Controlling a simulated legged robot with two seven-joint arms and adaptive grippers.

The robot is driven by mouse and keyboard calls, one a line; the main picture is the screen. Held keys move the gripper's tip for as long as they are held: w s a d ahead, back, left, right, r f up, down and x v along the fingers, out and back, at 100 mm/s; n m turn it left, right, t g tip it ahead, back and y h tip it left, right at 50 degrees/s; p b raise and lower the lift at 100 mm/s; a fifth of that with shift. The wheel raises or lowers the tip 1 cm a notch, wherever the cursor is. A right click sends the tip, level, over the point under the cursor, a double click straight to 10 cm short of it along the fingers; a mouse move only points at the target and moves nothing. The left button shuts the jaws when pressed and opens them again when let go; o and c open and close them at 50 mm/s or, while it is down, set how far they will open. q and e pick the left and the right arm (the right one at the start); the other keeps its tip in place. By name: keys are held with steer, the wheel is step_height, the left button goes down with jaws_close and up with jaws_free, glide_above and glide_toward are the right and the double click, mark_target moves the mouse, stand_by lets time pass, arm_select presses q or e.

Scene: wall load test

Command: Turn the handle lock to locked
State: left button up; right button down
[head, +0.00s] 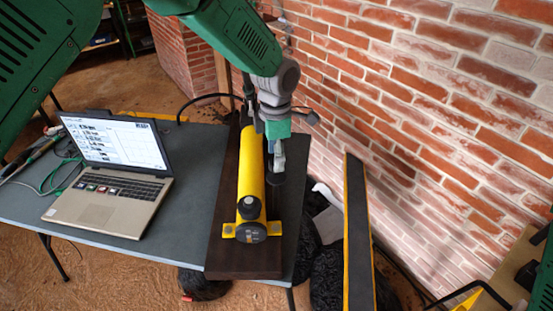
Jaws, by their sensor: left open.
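A yellow hand pump (251,180) with a black knob (249,207) and a round black end cap lies lengthwise on a dark wooden board (243,262). My left gripper (274,165) reaches down from above over the pump's right side, toward its far half. It is open, with its fingers pointing down. One finger and a dark round pad are close to the pump's right edge; I cannot tell whether they touch it. I cannot make out the handle lock or its position; the gripper and arm cover the pump's far end. My right gripper is not in view.
The board lies on a grey table (195,215) beside an open laptop (113,170) and cables. A brick wall (430,110) rises on the right. A tall black plank with yellow edges (357,235) stands between table and wall, near black bags (327,275).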

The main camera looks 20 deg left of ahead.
arm_select(q)
steer(key=shift+s+f, duration=0.2)
steer(key=shift+f, duration=0.55)
steer(key=shift+w+f, duration=0.15)
steer(key=shift+f, duration=0.2)
jaws_close()
steer(key=c, duration=1.1)
jaws_free()
steer(key=shift+c, duration=0.2)
